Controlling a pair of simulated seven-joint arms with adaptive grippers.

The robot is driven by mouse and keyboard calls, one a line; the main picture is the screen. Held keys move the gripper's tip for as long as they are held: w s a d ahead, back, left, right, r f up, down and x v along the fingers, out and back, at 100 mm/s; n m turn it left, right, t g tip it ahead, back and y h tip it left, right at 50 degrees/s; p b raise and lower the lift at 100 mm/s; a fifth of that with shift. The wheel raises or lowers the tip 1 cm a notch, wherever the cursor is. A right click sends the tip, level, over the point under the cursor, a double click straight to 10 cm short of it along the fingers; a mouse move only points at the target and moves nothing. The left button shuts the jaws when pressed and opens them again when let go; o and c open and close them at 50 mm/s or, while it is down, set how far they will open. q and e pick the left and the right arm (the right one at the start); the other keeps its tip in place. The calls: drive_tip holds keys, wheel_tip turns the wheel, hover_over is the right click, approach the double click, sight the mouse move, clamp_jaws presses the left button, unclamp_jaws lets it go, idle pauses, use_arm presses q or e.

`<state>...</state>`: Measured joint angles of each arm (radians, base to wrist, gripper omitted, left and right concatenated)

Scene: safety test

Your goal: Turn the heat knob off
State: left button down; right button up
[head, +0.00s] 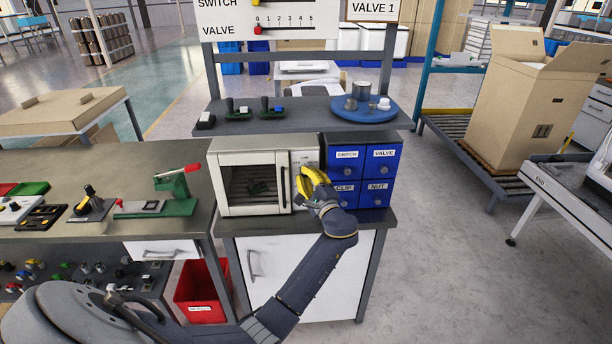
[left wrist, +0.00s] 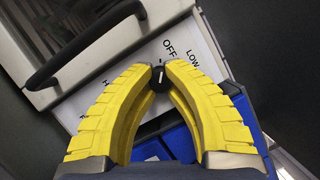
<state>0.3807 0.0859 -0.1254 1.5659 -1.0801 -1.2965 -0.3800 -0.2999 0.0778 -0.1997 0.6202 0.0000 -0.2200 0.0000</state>
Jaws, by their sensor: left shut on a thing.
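The oven (head: 252,182) is a white and grey box with a glass door on the bench. Its white control panel (head: 305,160) is at the right of the door. In the left wrist view the panel (left wrist: 196,50) shows the words OFF and LOW. The black heat knob (left wrist: 159,78) sits between the yellow fingertips of my left gripper (left wrist: 159,72), which is shut on it. The knob's white mark points up in that view; OFF is up and slightly right of it. In the head view my left gripper (head: 308,178) covers the knob. My right gripper is not in view.
Blue drawers (head: 347,170) labelled SWITCH, VALVE, CLIP and NUT stand right beside the oven. A shelf (head: 300,118) with switches and a blue round tray (head: 365,114) is above. A green press with a red handle (head: 176,190) stands on the left bench.

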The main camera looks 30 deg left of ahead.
use_arm(q)
drive_tip(key=shift+s+a+r+n+g, duration=0.1)
drive_tip(key=shift+n+g, duration=0.4)
drive_tip(key=shift+n, duration=0.6)
drive_tip(key=c, duration=1.2)
unclamp_jaws()
drive_tip(key=shift+h, duration=0.3)
drive_tip(key=v, duration=0.7)
drive_tip(key=shift+d, duration=0.2)
drive_tip(key=shift+s, duration=0.2)
